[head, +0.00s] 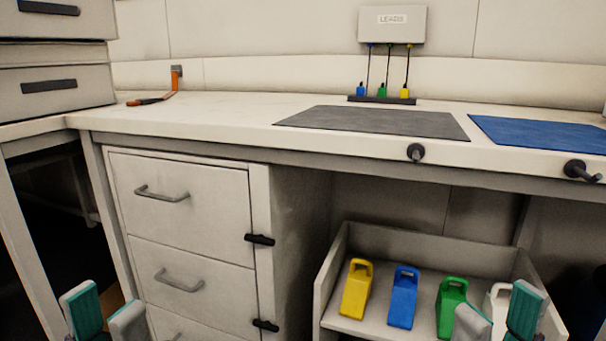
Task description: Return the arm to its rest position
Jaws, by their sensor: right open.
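My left gripper (104,313) shows at the bottom left edge, in front of the drawer unit. Its two fingers stand apart with nothing visible between them. My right gripper (497,316) shows at the bottom right, in front of the open bin. Its fingers are apart, and a white handled block (497,297) shows between them, seemingly behind. I cannot tell how far the block is from the fingers. The lower parts of both grippers and both arms are out of view.
The bin (333,270) also holds yellow (356,290), blue (403,298) and green (451,304) blocks. The drawer unit (185,205) has protruding handles. The bench (215,124) bears a grey mat (375,123), a blue mat (540,133) and an orange-handled tool (150,101). Black knobs (415,152) jut from its front.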

